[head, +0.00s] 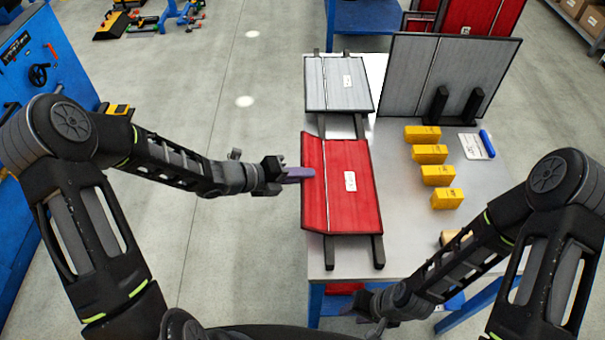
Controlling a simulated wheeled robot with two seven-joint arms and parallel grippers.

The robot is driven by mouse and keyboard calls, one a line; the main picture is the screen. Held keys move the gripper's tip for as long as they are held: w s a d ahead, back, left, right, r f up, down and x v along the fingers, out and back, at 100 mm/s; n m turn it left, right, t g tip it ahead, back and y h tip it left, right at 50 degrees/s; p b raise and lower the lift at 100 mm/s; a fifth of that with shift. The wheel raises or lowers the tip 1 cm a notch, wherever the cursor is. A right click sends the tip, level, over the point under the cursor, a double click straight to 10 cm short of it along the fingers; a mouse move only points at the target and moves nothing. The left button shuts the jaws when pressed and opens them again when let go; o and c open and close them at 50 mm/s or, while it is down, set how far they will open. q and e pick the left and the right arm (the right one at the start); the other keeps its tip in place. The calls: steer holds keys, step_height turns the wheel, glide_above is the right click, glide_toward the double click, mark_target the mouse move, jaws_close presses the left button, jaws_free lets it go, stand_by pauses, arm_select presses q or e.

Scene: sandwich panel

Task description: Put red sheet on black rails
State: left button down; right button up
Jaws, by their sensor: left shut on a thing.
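The red sheet (350,210) with a white label lies over the two black rails (377,250) on the metal table, and the rail ends stick out at its near side. Its left part shows a fold line or seam. My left gripper (305,173) is shut on the sheet's left edge, about midway along it. Whether the sheet rests fully on the rails cannot be told. My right gripper (362,320) is low at the table's near side, apart from the sheet, and its fingers look spread and empty.
A grey sheet (338,86) lies at the rails' far end. A larger grey panel (450,65) stands in black holders (473,106). Several yellow blocks (429,154), a white card (470,146) and a blue cylinder (487,143) are on the table's right side.

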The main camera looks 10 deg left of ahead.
arm_select(q)
steer(key=shift+f, duration=0.15)
steer(key=c, duration=1.5)
jaws_free()
steer(key=shift+r, duration=0.2)
steer(key=v, duration=1.2)
